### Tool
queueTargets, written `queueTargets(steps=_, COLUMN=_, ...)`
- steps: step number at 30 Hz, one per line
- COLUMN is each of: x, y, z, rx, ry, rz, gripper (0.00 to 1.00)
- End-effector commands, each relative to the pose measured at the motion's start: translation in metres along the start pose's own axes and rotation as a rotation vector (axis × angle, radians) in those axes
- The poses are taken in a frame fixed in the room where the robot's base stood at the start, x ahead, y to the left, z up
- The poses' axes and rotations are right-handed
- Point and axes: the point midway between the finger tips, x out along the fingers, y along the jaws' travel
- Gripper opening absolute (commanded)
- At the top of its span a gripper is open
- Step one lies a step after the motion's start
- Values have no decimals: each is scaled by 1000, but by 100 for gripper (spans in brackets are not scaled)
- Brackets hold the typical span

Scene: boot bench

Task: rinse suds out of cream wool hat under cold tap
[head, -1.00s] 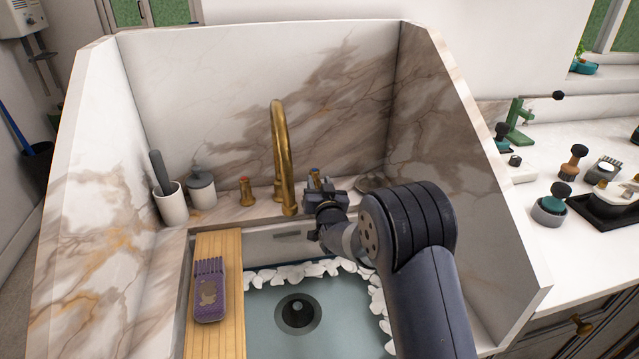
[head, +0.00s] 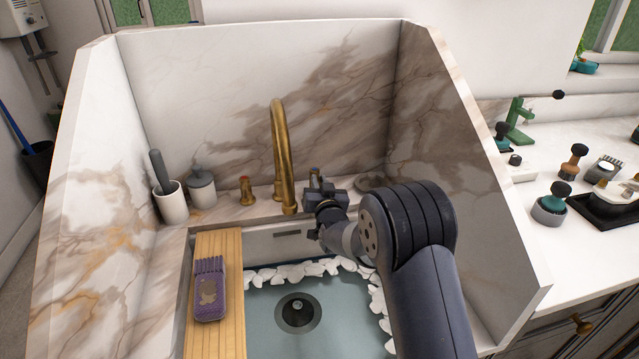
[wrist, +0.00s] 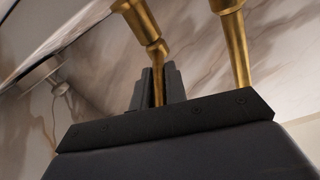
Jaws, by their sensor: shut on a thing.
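The brass tap spout (head: 281,150) arches over the back of the sink, and I see no water falling from it. My gripper (head: 322,198) is at the right-hand tap handle (head: 315,178), right of the spout. In the wrist view its dark fingers (wrist: 157,88) are shut on a thin brass part of that handle (wrist: 158,62). The left tap handle (head: 246,191) has a red top. White suds (head: 310,269) line the back and right edges of the sink basin (head: 262,320). I see no cream wool hat; my arm hides the right part of the basin.
A wooden board (head: 230,335) with a purple brush-like item (head: 209,290) lies across the sink's left side. A white cup (head: 171,203) and a lidded jar (head: 201,188) stand on the back ledge. High marble walls enclose the sink. The right counter (head: 510,225) holds several brushes.

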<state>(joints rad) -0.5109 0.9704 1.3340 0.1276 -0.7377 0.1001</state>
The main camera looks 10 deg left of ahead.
Motion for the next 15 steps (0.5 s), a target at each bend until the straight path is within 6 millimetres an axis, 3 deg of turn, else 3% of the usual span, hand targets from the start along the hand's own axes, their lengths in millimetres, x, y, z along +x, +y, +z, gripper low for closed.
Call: queueTargets(steps=15, x=2, y=9, z=-2, rx=0, ry=-14, rz=-129, gripper=0)
